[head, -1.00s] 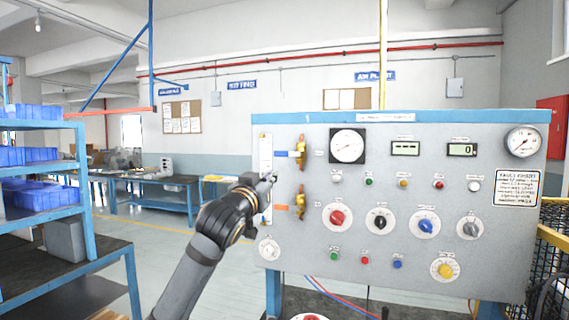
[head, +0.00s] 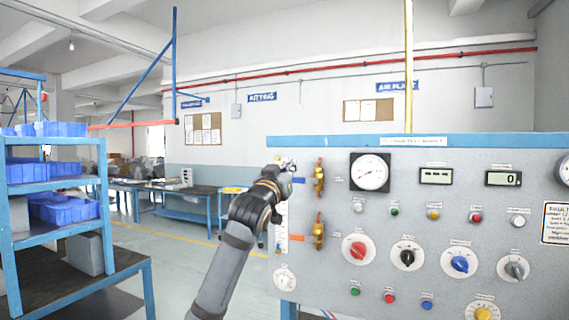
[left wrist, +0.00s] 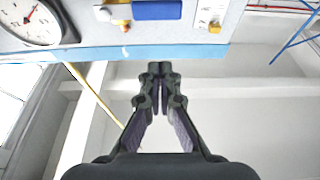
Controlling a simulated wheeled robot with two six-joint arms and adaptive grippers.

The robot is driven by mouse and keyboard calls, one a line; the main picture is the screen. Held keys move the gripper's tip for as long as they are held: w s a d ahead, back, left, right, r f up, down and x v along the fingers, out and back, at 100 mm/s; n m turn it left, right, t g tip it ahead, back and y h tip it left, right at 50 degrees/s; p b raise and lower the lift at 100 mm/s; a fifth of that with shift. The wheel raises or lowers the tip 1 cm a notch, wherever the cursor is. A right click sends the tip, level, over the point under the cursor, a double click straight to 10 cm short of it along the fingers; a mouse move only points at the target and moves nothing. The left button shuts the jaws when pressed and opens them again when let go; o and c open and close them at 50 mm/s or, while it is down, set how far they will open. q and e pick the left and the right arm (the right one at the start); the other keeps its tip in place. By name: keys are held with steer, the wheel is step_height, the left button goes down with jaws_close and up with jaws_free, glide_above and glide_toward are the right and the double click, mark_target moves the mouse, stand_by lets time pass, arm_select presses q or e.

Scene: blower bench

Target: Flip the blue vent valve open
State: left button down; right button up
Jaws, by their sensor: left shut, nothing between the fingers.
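The blue vent valve's handle (head: 298,180) lies sideways, pointing left from its brass body (head: 319,177) at the panel's upper left. In the left wrist view the blue handle (left wrist: 157,10) is at the top edge, with the brass body (left wrist: 117,12) left of it. My left gripper (head: 287,164) is shut and empty, just above and left of the handle in the head view. In the left wrist view its closed fingertips (left wrist: 158,67) lie below the handle in the picture, apart from it, over the panel's blue top strip. My right gripper is not in view.
A second brass valve (head: 318,230) with an orange handle (head: 296,238) sits below. The grey panel (head: 400,215) carries gauges, knobs and buttons to the right. A blue shelf (head: 100,190) with blue bins stands at left. Open floor lies between shelf and panel.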

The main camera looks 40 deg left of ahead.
mark_target(297, 180)
arm_select(q)
steer(key=w+f+p, duration=0.2)
steer(key=w, duration=0.1)
steer(key=shift+a+f, duration=0.4)
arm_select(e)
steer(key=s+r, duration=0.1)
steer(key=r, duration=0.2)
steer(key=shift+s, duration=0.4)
arm_select(q)
steer(key=shift+w, duration=0.15)
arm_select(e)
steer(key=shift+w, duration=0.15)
arm_select(q)
steer(key=shift+f+n+b, duration=0.2)
steer(key=shift+n+b, duration=0.3)
steer(key=shift+b, duration=0.1)
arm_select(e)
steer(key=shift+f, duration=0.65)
